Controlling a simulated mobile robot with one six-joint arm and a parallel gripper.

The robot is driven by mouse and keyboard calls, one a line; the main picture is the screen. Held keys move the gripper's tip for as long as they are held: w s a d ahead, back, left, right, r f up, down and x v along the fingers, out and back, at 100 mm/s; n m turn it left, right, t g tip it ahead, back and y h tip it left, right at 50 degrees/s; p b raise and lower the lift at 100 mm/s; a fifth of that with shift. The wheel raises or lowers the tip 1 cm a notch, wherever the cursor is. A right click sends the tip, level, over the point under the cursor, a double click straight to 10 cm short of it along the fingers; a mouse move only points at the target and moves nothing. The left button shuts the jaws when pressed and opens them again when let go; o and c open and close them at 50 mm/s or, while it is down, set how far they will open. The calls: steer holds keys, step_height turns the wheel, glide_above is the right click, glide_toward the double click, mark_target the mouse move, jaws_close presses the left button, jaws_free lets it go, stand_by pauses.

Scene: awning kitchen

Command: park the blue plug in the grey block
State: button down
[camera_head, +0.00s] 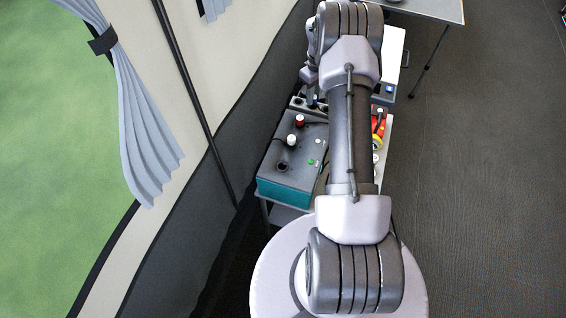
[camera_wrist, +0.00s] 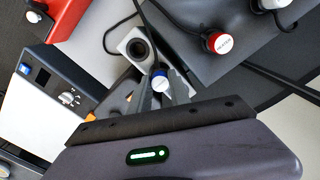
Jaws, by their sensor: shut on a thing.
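The blue plug (camera_wrist: 160,82), with a white face and blue rim, is between my gripper's fingertips (camera_wrist: 161,92) in the wrist view. My gripper is shut on it. The grey block (camera_wrist: 123,46) is a small light block with a dark round hole, just above the plug in the wrist view. The plug's top shows beside the hole, apart from it in the picture. The plug's lower end is hidden, so I cannot tell its height over the block.
A red plug (camera_wrist: 217,42) and a white plug (camera_wrist: 272,3) with black cables stand on the grey-topped teal box (camera_head: 285,190). A device with a knob (camera_wrist: 45,85) and a red object (camera_wrist: 70,15) are at the left. Dark cables run close around the block.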

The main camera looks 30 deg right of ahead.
steer(key=shift+f, duration=0.35)
steer(key=shift+f+b, duration=0.15)
steer(key=shift+b, duration=0.15)
steer(key=c, duration=1.1)
jaws_free()
steer(key=shift+o, duration=1.1)
steer(key=shift+r+p, duration=2.45)
steer(key=shift+r, duration=1.1)
